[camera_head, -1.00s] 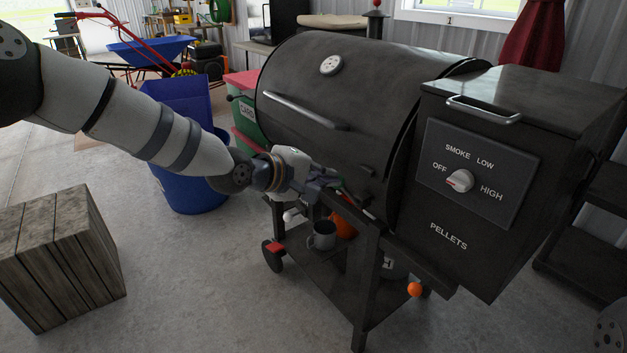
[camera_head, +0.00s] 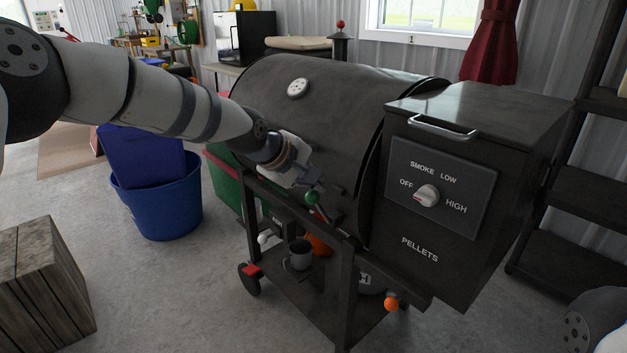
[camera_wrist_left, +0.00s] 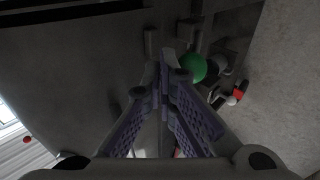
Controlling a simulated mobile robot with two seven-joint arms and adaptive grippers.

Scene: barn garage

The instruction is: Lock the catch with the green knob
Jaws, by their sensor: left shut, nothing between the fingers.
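The green knob (camera_head: 312,197) of the catch is at the front of the black smoker grill (camera_head: 330,100), low on its barrel. It shows as a green ball in the left wrist view (camera_wrist_left: 193,68). My left gripper (camera_head: 318,188) is shut and empty close to the knob. In the wrist view its closed fingertips (camera_wrist_left: 164,66) lie just left of the knob; I cannot tell whether they touch it. The rest of the catch is dark and partly hidden by the gripper. My right gripper is not in view.
The pellet box (camera_head: 440,190) with its dial stands right of the barrel. A grey mug (camera_head: 300,254) is on the lower shelf. An orange knob (camera_head: 391,304) sticks out below. A blue tub (camera_head: 158,205) and wooden crate (camera_head: 40,280) stand left on open floor.

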